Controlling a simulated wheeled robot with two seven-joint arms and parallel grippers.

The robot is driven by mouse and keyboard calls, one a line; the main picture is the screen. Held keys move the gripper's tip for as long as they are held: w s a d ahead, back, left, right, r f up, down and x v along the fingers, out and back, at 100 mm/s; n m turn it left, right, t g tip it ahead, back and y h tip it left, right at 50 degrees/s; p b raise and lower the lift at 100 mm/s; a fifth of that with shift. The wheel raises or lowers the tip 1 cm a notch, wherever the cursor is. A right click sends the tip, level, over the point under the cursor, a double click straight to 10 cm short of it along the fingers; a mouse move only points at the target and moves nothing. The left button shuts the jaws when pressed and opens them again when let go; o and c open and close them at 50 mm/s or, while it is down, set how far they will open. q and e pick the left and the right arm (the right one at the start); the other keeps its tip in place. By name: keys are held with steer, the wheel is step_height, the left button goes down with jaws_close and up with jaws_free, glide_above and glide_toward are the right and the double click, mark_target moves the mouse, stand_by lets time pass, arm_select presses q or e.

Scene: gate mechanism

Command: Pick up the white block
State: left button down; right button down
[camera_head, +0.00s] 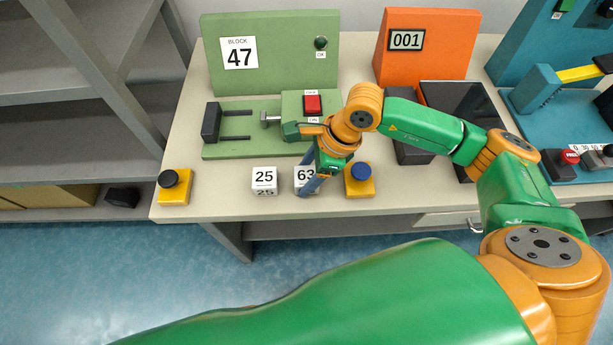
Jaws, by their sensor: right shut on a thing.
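Two white blocks are near the table's front edge. The white block marked 25 (264,180) stands free on the table. The white block marked 63 (304,175) is just right of it, partly hidden by my right gripper (313,184). The right gripper points down with its blue fingers at block 63 and is shut on it. I cannot tell whether the block touches the table. My left gripper is not in view.
A yellow box with a black knob (173,187) is at the left; one with a blue button (359,180) is close right of the gripper. Behind are a green station (230,152) with sign 47 and an orange panel (430,60) reading 001.

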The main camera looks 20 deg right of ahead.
mark_target(300, 175)
steer(key=shift+r, duration=0.25)
step_height(300, 175, up, 2)
steer(key=shift+w+r, duration=0.1)
steer(key=shift+r, duration=0.15)
steer(key=s+d+r+b, duration=0.2)
steer(key=s+r+b, duration=0.1)
steer(key=s+r, duration=0.2)
steer(key=s+d+r+b, duration=0.3)
steer(key=s+r, duration=0.2)
steer(key=s, duration=0.3)
steer(key=shift+s, duration=0.2)
steer(key=shift+w, duration=0.1)
